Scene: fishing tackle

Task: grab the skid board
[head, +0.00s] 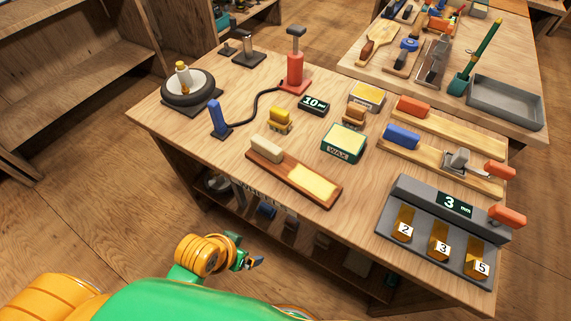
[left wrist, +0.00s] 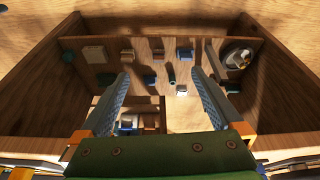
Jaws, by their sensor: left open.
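No single thing is clearly marked as the skid board. One candidate is a dark brown board (head: 262,172) with a beige block (head: 267,148) and a pale yellow pad (head: 313,181) on it, lying near the table's front edge. Light wooden boards (head: 467,133) with red and blue handled pieces lie at the table's right. My left gripper (head: 250,262) is low in front of the table, apart from the things on its top. In the left wrist view its two fingers (left wrist: 160,76) are spread, with nothing held between them. My right gripper is not in view.
The wooden table (head: 180,125) carries a red pump (head: 295,68), a green wax box (head: 344,142) and a grey unit (head: 415,190) with numbered tabs. Below is a shelf with several small objects. A second table (head: 350,66) stands behind. Open floor (head: 90,200) lies at left.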

